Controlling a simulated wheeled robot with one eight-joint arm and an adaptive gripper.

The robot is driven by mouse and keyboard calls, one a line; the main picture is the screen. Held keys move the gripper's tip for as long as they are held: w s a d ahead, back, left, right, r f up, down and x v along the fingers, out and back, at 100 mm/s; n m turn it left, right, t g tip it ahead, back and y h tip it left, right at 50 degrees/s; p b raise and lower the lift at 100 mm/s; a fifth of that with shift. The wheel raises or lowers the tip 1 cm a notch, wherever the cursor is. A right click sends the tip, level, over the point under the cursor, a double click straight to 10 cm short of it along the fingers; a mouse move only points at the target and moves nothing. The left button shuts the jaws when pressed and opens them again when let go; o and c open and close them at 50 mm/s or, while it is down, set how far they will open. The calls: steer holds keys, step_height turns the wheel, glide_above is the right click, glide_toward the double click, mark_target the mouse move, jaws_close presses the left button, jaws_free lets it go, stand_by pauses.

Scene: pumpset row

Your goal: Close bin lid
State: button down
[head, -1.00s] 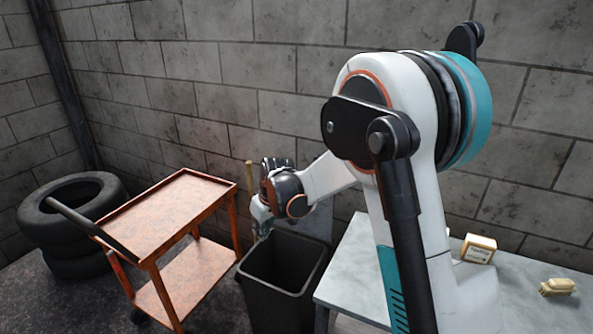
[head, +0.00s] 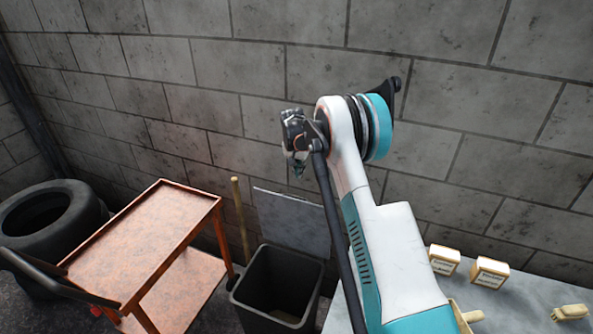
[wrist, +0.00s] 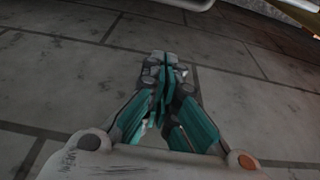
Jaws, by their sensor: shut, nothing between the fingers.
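The dark bin (head: 277,287) stands on the floor between the orange cart and the pale table, its mouth open. Its grey lid (head: 292,221) is swung up and leans back near the wall behind the bin. My gripper (head: 299,170) is raised above the lid, in front of the wall, and looks apart from it. In the wrist view my gripper (wrist: 164,70) has its teal fingers together with nothing between them, against the block wall. The bin and lid cannot be clearly made out in the wrist view.
An orange cart (head: 150,240) stands left of the bin, with tyres (head: 45,222) further left. A wooden handle (head: 240,215) stands upright between cart and lid. The pale table (head: 520,305) at right carries small boxes (head: 490,272) and a tan item (head: 570,312).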

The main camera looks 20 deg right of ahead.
steer(key=b+x, duration=0.1)
steer(key=x, duration=0.7)
steer(key=s+a, duration=0.1)
steer(key=s+a+r, duration=0.1)
steer(key=a, duration=0.1)
steer(key=shift+s+b, duration=0.4)
steer(key=shift+a, duration=0.1)
